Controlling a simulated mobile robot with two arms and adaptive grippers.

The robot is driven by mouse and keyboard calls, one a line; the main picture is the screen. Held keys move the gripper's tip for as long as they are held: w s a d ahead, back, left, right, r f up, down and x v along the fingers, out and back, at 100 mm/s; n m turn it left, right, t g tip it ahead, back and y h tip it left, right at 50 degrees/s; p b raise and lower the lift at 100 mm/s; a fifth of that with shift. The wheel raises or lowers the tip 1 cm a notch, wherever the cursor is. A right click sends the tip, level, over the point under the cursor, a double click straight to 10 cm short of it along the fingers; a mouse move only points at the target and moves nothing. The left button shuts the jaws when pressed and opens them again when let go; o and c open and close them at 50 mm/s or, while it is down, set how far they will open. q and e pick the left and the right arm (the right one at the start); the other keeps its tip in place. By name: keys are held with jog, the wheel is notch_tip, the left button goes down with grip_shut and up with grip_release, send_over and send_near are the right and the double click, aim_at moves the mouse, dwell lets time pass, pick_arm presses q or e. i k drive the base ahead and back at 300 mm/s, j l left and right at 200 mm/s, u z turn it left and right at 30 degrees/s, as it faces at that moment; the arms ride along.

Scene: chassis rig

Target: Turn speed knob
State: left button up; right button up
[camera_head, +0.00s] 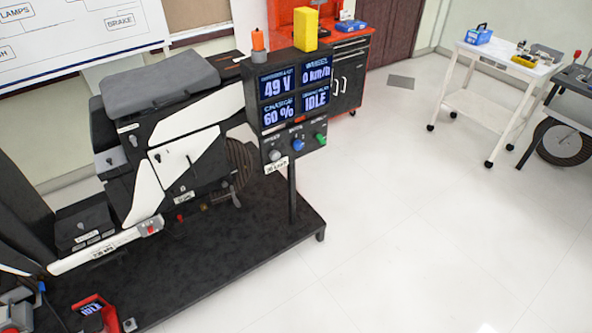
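A control panel (296,154) stands on a post beside the scooter-like chassis. It carries a grey knob (275,155) at left, a blue knob (298,145) in the middle and a green one (320,139) at right. The small labels above them are too blurred to read surely, so I cannot tell for certain which is the speed knob. A white tag (277,166) sits below the grey knob. The display (294,92) above reads 49 V, 0 km/h, 60 % and IDLE. Neither of my grippers is recognisable in view.
The chassis rig (165,150) stands on a black platform (240,262) at left. An orange piece (258,42) and a yellow block (305,30) sit on top of the display. A red tool cabinet (352,65) and white cart (508,62) stand behind.

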aim_at(275, 154)
jog(key=i+l, duration=0.1)
jog(key=l, duration=0.2)
jog(key=i+l+u, duration=0.15)
jog(key=l, duration=0.15)
jog(key=i+l, duration=0.1)
jog(key=l, duration=0.25)
jog(key=i+l+u, duration=0.15)
jog(key=l, duration=0.15)
